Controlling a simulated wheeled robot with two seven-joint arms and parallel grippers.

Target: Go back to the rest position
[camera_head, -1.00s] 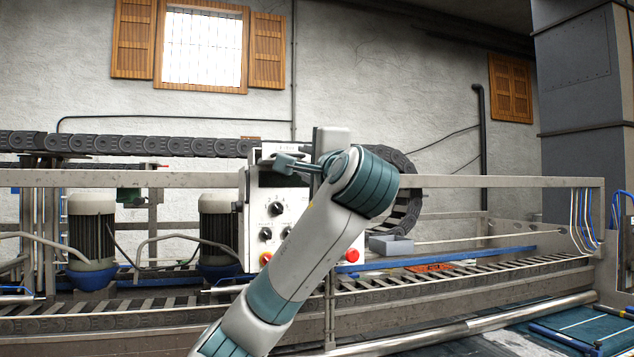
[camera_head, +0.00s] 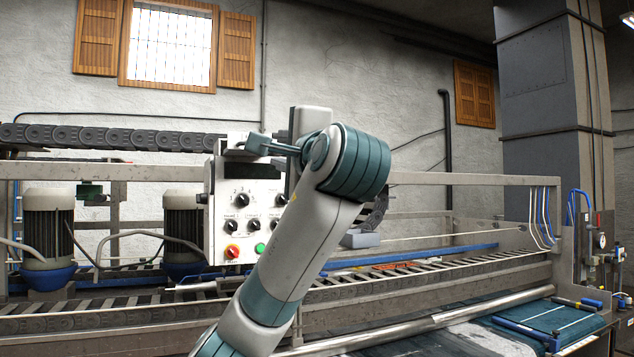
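One arm of mine rises from the bottom edge, left of centre, and I take it for my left arm. Its wrist is bent over at the middle of the view. A narrow teal part of my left gripper (camera_head: 268,146) points left, in front of the top of the control panel (camera_head: 222,212). Its fingertips are not clear enough to show whether they are open or shut, and I see nothing held. My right gripper is out of view.
The white panel has several black knobs, a red button (camera_head: 232,252) and a green button (camera_head: 260,248); my arm hides its right part. A long metal machine frame (camera_head: 450,179) runs across the view. A teal belt (camera_head: 550,319) lies at lower right, near a grey column (camera_head: 541,85).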

